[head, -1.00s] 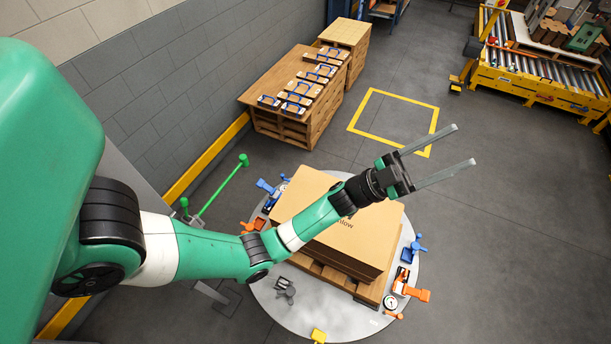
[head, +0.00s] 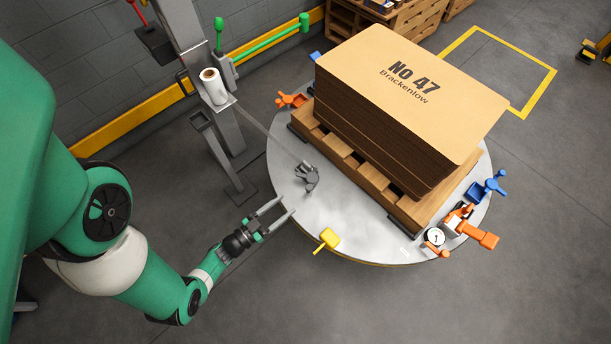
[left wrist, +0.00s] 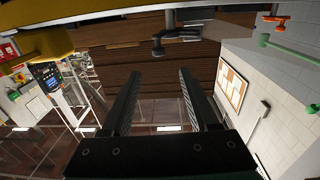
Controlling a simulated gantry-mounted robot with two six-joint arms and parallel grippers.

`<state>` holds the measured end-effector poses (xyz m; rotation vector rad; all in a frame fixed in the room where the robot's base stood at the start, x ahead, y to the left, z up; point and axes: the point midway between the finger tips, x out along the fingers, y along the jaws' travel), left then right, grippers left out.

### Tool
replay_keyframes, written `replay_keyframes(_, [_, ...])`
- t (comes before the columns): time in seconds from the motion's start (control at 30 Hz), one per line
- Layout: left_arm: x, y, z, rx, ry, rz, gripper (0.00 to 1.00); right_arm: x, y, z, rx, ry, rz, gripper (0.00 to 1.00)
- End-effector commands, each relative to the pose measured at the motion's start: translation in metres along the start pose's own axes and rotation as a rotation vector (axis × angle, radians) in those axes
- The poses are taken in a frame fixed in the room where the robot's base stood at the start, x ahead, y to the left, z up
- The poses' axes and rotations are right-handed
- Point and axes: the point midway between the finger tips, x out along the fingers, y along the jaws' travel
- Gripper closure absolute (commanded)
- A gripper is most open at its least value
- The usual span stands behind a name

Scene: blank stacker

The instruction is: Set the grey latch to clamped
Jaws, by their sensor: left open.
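The grey latch (head: 308,176) is a small dark grey fitting on the left rim of the round grey table (head: 315,218), left of the pallet. Its handle position is too small to tell. In the left wrist view the grey latch (left wrist: 163,38) shows ahead of the fingers, above the gap between them. My left gripper (head: 288,204) is open and empty, with its fingertips at the table's left edge, just below and left of the latch in the head view. Its two dark fingers (left wrist: 160,73) stand apart with nothing between them. My right gripper is not in view.
A tall stack of brown board (head: 400,105) sits on a wooden pallet (head: 345,158) on the table. A yellow latch (head: 327,240), an orange latch (head: 292,100) and a blue latch (head: 485,187) stand around the rim. A grey post (head: 205,100) with a white roll stands left.

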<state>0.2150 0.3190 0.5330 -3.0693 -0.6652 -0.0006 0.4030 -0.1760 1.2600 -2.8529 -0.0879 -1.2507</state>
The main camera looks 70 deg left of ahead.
Motion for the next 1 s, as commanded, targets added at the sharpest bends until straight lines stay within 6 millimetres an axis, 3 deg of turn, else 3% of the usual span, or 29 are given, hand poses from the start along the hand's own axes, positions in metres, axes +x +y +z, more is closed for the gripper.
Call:
replay_keyframes(0.33, [0.005,-0.003,-0.001,0.01,0.007,-0.004,0.39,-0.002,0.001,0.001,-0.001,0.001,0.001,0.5])
replay_keyframes(0.7, [0.031,0.001,0.001,-0.001,0.002,0.007,0.39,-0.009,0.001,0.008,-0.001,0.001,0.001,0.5])
replay_keyframes(1.0, [0.099,-0.002,0.001,0.002,0.004,-0.003,0.39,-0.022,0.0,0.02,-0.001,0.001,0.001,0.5])
